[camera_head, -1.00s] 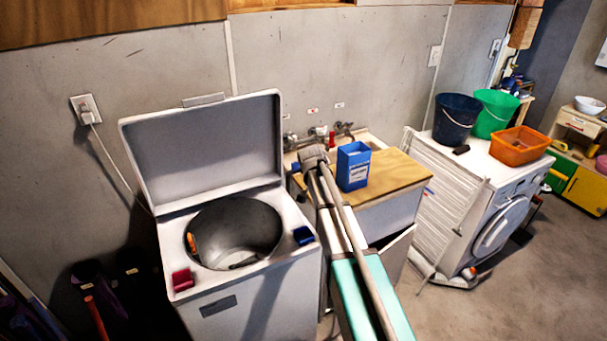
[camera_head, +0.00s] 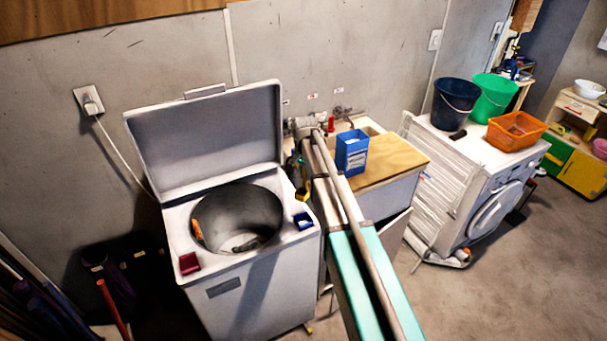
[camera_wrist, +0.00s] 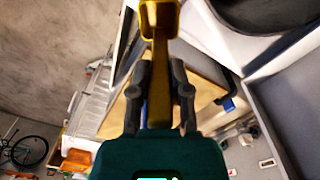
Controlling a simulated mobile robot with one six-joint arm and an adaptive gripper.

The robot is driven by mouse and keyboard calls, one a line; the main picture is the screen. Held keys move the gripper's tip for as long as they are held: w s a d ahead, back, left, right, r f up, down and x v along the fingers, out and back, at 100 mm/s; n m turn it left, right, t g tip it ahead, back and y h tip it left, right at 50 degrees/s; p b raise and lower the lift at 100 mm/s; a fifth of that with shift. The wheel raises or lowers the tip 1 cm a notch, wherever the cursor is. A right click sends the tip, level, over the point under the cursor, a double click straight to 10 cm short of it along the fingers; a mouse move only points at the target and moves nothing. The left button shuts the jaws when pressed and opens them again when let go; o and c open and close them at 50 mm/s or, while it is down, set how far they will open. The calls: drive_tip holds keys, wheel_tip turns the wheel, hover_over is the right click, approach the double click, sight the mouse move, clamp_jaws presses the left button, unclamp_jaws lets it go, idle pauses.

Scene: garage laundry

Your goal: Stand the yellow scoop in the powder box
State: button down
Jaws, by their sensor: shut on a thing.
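The yellow scoop (camera_wrist: 159,85) is in my gripper (camera_wrist: 160,72) in the wrist view. The fingers are shut on its handle, and its bowl points to the top of the picture. The blue powder box (camera_head: 352,153) stands upright on the wooden counter in the head view, open at the top, just right of my arm. My gripper hangs left of the box, by the right edge of the open washer, mostly hidden there. A small blue patch at the counter's edge in the wrist view may be the box; I cannot tell.
The top-loading washer (camera_head: 203,275) stands left with its lid (camera_head: 205,140) up. Taps and a sink lie behind the wooden counter (camera_head: 395,160). Dark blue (camera_head: 455,103) and green (camera_head: 497,100) buckets and an orange basket (camera_head: 516,131) stand on the white machine at right.

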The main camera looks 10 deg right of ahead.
sight(305, 193)
drive_tip(key=shift+f, duration=0.15)
wheel_tip(305, 193, down, 8)
drive_tip(key=b, duration=0.7)
drive_tip(key=shift+r+b, duration=0.25)
drive_tip(key=shift+b, duration=0.15)
